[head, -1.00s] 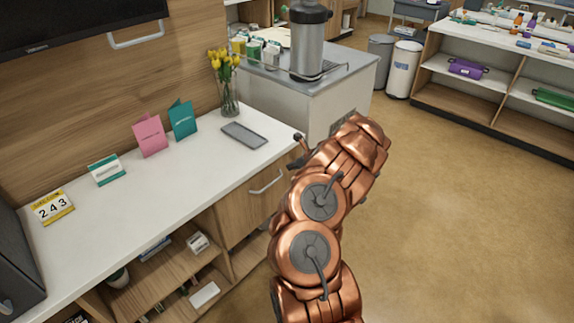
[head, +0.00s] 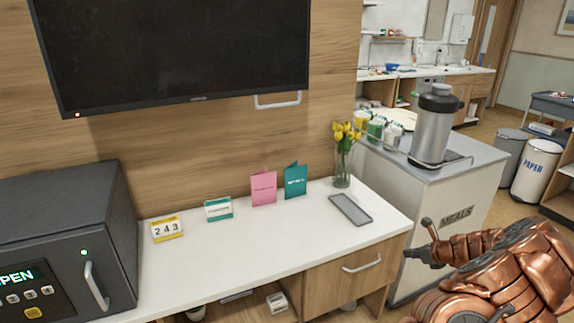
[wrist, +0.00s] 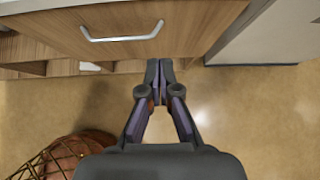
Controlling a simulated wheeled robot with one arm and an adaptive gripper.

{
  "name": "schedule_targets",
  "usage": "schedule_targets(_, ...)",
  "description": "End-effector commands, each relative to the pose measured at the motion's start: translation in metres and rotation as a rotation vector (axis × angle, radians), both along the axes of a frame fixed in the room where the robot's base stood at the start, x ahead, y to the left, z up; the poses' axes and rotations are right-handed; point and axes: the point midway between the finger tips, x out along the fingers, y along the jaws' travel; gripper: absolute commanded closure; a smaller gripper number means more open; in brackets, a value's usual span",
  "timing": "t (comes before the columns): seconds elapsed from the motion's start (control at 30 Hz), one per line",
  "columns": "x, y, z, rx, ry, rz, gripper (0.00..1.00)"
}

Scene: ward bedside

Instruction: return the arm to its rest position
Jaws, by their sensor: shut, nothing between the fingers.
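My copper arm (head: 510,270) shows at the lower right of the head view, folded in front of the grey meals cart. My gripper (head: 416,254) is at the arm's left end, near the right end of the white counter; its fingers are small there. In the wrist view my gripper (wrist: 159,72) points towards the wooden drawer front. Its two fingertips meet and nothing is between them. The floor shows below it.
The white counter (head: 255,258) holds a grey tray (head: 350,209), a vase of yellow tulips (head: 343,165), two cards and a calendar. A drawer handle (head: 362,263) juts out below. The meals cart (head: 440,215) stands right of the counter. A dark safe (head: 60,240) stands left.

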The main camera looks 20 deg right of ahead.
Motion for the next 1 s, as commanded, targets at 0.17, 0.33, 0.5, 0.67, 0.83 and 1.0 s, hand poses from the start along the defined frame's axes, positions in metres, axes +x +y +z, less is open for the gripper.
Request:
schedule_targets(0.17,0.009,0.014,0.010,-0.016,-0.008,0.050,1.00)
schedule_targets(0.33,0.041,0.077,0.051,-0.095,-0.038,0.269,1.00)
schedule_targets(0.5,0.062,0.169,0.101,-0.212,-0.079,0.580,1.00)
schedule_targets(0.67,0.059,0.256,0.139,-0.332,-0.114,0.883,1.00)
schedule_targets(0.83,0.035,0.337,0.169,-0.461,-0.144,1.191,1.00)
schedule_targets(1.0,-0.006,0.402,0.191,-0.588,-0.166,1.487,1.00)
